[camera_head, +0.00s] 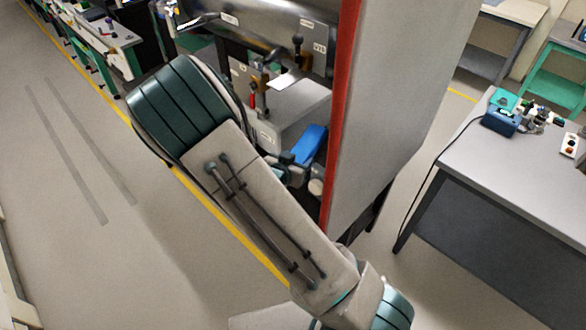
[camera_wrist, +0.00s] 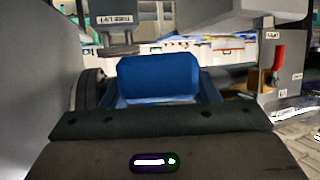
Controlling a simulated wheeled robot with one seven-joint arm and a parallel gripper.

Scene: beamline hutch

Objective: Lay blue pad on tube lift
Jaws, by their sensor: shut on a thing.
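The blue pad (camera_head: 309,145) shows in the head view beside the red-edged cabinet, at the end of my arm. In the wrist view the blue pad (camera_wrist: 158,76) is right in front of my gripper (camera_wrist: 160,98), between its dark blue fingers. My gripper (camera_head: 296,160) is shut on the pad and partly hidden by my arm in the head view. In the wrist view, an upside-down label that seems to read TUBE LIFT is on a grey block (camera_wrist: 121,8) beyond the pad, upper left. I cannot tell whether the pad touches anything beyond.
A tall grey cabinet (camera_head: 398,90) with a red edge stands close to the right of my gripper. A red-handled fitting (camera_wrist: 279,62) stands at the right in the wrist view. A grey bench (camera_head: 510,165) with instruments is at the right. The floor at the left is clear.

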